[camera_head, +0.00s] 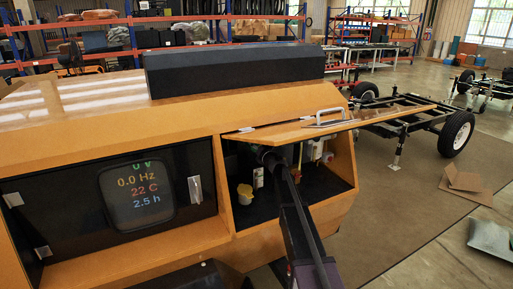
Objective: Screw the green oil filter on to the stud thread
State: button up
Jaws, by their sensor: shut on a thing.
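My dark arm (300,230) reaches up from the bottom of the picture into the open compartment (347,187) on the right of the orange machine. Its wrist (270,158) is inside, near the upper left of the opening. My gripper is hidden beyond the wrist, so its fingers do not show. I cannot make out the green oil filter or the stud thread; the wrist and the dark interior hide that area.
A raised orange lid (300,130) with a metal handle (326,117) hangs over the compartment. A yellow cap (244,194) sits inside at left. A display panel (138,195) is left of the opening.

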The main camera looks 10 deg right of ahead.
jog(key=shift+w, duration=0.15)
jog(key=o, duration=1.1)
jog(key=shift+a, duration=0.1)
jog(key=shift+n, duration=2.6)
jog(key=shift+n, duration=2.6)
